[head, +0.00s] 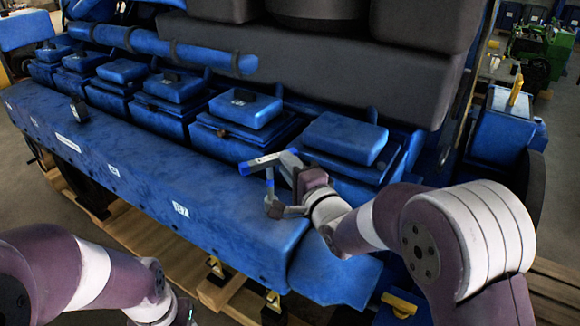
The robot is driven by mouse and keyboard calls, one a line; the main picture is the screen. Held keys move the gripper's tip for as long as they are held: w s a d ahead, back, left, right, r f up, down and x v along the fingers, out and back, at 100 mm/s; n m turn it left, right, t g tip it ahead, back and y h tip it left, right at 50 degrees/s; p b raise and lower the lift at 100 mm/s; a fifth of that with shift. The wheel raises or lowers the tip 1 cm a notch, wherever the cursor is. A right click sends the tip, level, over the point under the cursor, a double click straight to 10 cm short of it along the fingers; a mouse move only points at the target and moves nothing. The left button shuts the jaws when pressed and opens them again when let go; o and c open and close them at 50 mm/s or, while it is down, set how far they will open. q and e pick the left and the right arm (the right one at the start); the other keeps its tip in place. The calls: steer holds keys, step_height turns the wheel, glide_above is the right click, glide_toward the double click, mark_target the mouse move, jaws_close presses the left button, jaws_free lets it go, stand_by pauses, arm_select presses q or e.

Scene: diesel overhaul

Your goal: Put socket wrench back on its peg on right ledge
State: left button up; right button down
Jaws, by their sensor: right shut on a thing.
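My right gripper (277,187) is over the right part of the long blue ledge (150,160), in front of the blue covers. It is shut on a slim grey and blue tool (260,163), which looks like the socket wrench. The tool appears held above the ledge, though contact below is hard to judge. The fingers and tool overlap, so their exact outlines are unclear. I cannot make out a peg on the ledge.
A row of blue box covers (240,108) runs behind the ledge, under a large dark engine part (330,75). A small dark object (79,110) stands on the ledge's left part. Wooden pallet boards (150,238) lie below. The ledge's middle top is clear.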

step_height(320, 180, down, 2)
steer(key=shift+f+b, duration=0.1)
steer(key=shift+b, duration=0.9)
steer(key=shift+c, duration=1.9)
jaws_free()
steer(key=shift+f, duration=0.1)
